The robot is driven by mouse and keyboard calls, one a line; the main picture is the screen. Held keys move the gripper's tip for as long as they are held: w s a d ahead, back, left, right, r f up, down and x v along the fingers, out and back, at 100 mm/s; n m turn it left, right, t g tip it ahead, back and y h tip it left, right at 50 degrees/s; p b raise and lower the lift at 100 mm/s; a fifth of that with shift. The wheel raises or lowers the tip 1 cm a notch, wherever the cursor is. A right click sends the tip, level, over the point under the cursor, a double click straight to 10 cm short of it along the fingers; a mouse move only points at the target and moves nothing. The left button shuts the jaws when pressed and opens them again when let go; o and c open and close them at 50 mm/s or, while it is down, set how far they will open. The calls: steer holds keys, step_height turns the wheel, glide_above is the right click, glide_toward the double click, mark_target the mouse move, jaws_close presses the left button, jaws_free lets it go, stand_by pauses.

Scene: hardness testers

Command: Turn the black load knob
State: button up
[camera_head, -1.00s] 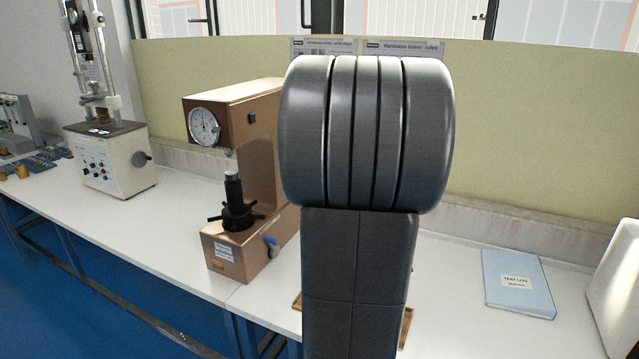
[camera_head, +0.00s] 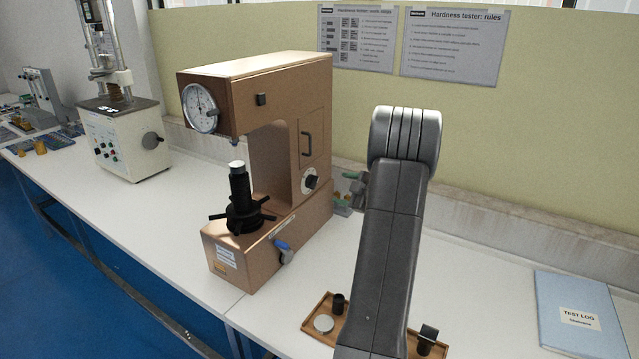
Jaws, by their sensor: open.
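The brown hardness tester (camera_head: 285,90) stands on the white bench. The black load knob (camera_head: 311,182) is on its right side face, set on a pale round dial and in clear view. My gripper (camera_head: 345,187) is just right of the knob in the picture, with green-tipped fingers apart. Most of the gripper is hidden behind my dark arm link. I see a small gap between the fingers and the knob and nothing held.
The blue test log (camera_head: 580,312) lies at right. The tester has a spoked black handwheel (camera_head: 243,214) and a blue-handled lever (camera_head: 284,250). Another machine (camera_head: 125,140) stands at left.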

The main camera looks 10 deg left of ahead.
mark_target(313, 182)
steer(key=p+x, duration=0.2)
steer(key=x, duration=1)
steer(key=shift+f, duration=0.1)
steer(key=c, duration=1)
